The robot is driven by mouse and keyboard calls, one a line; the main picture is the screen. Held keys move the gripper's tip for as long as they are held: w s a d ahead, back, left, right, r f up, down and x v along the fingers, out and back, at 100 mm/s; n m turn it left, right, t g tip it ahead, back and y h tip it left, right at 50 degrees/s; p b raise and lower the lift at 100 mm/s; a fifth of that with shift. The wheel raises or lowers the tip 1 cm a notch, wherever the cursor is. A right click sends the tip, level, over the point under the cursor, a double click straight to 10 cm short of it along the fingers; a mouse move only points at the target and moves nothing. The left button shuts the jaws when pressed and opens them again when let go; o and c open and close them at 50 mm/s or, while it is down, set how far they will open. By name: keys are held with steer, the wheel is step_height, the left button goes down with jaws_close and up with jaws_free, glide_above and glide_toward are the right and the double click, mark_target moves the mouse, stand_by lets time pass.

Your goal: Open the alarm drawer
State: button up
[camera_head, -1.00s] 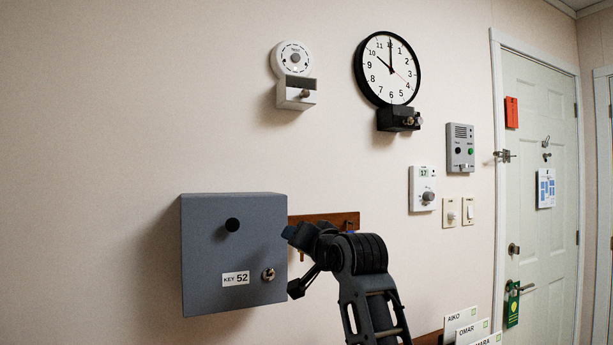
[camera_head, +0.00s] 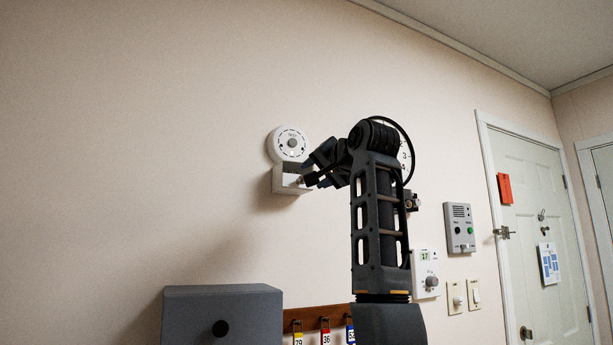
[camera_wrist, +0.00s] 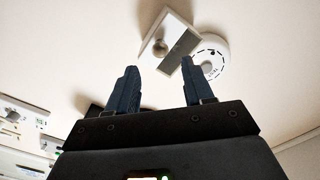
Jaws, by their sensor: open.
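The alarm is a white round disc (camera_head: 289,144) high on the wall, and it also shows in the wrist view (camera_wrist: 211,54). The alarm drawer is a small white box (camera_head: 286,182) just below it. In the wrist view the drawer (camera_wrist: 176,28) shows a round metallic knob (camera_wrist: 162,47) on its front. My gripper (camera_wrist: 158,66) is open and empty. Its two dark fingers point toward the drawer, with the knob seen between and beyond the tips. In the head view my gripper (camera_head: 314,168) is beside the drawer's right side and hides part of it.
A wall clock (camera_head: 405,158) is mostly hidden behind my arm. A grey key box (camera_head: 222,308) and a wooden key rack (camera_head: 303,318) are below. A thermostat (camera_head: 426,272), a grey intercom panel (camera_head: 459,228) and a door (camera_head: 540,230) are to the right. The wall left of the alarm is bare.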

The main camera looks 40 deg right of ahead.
mark_target(295, 183)
steer(key=p+x, duration=0.1)
steer(key=x, duration=0.4)
steer(key=shift+w+p, duration=0.3)
steer(key=shift+c, duration=0.3)
jaws_close()
